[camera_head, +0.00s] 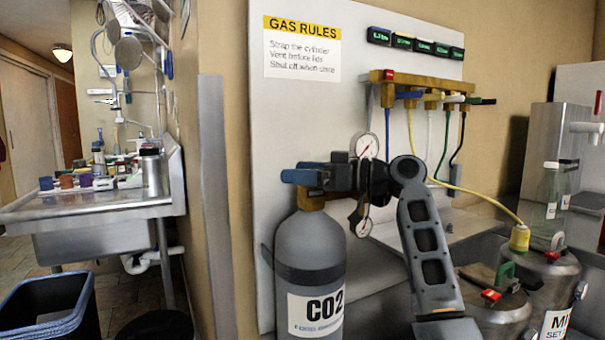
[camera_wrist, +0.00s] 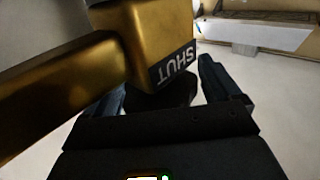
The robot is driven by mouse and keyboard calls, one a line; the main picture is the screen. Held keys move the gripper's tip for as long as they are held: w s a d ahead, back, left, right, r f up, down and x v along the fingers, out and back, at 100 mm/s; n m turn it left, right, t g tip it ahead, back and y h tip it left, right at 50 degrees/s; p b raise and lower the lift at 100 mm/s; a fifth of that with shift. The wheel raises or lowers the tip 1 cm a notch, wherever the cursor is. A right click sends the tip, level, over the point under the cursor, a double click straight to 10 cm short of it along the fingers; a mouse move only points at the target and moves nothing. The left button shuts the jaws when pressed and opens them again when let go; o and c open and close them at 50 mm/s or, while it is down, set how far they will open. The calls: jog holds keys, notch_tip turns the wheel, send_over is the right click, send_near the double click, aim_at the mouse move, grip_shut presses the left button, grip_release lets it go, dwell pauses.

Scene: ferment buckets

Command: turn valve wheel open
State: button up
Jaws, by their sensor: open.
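The grey CO2 cylinder (camera_head: 305,250) stands upright against the light panel, with a brass valve body (camera_head: 311,201) on its neck. My gripper (camera_head: 300,172) reaches in from the right at the top of the valve; its two bluish fingers are spread apart. In the wrist view, a brass block (camera_wrist: 150,40) with a "SHUT" label (camera_wrist: 173,66) lies in front of my open fingers (camera_wrist: 165,88) and hides part of the left one. A dark rounded part (camera_wrist: 162,97) shows between the fingers. I cannot clearly make out the valve wheel or tell whether the fingers touch it.
Pressure gauges (camera_head: 366,146) sit close behind my wrist. A brass manifold (camera_head: 425,92) with coloured hoses hangs on the panel. Metal kegs (camera_head: 493,311) stand at lower right. A steel sink (camera_head: 100,207) and dark bin (camera_head: 50,305) are at left.

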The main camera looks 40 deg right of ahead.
jog(key=v, duration=0.7)
jog(key=shift+s+d, duration=0.15)
jog(key=shift+s, duration=0.15)
dwell(0.5)
